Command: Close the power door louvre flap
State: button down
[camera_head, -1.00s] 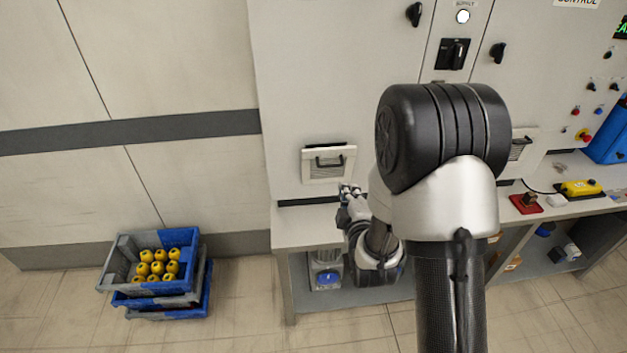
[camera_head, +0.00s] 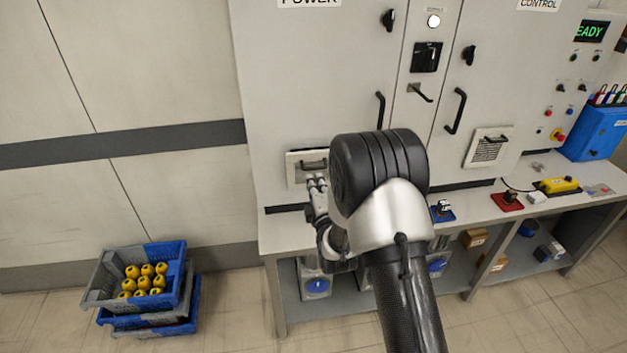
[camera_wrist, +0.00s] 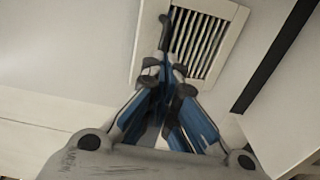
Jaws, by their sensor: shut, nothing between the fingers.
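The power door louvre flap (camera_head: 296,170) is a small pale panel with a dark handle, low on the left cabinet door. My arm hides its right part in the head view. In the wrist view, pale slats with dark gaps sit inside a white frame (camera_wrist: 238,35), and a dark handle-like bar (camera_wrist: 165,32) lies along its left side. I cannot tell how far the flap stands open. My gripper (camera_head: 317,180) is shut and empty, at the flap's lower edge in the head view. In the wrist view its fingertips (camera_wrist: 166,72) overlap the frame's lower left; contact is unclear.
A work shelf (camera_head: 285,240) runs below the cabinet doors. A second louvre (camera_head: 489,147) is on the control door, and door handles (camera_head: 456,111) stick out nearby. Stacked crates (camera_head: 175,262) with yellow items stand on the floor at left, with open floor around them.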

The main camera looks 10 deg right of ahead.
aim_at(310, 159)
jog(key=shift+w, duration=1.25)
jog(key=shift+r, duration=0.1)
jog(key=w+r+g+p, duration=0.1)
jog(key=w+r+p, duration=0.1)
jog(key=shift+p, duration=0.3)
jog(key=shift+w+g+p, duration=0.65)
jog(key=shift+g, duration=0.25)
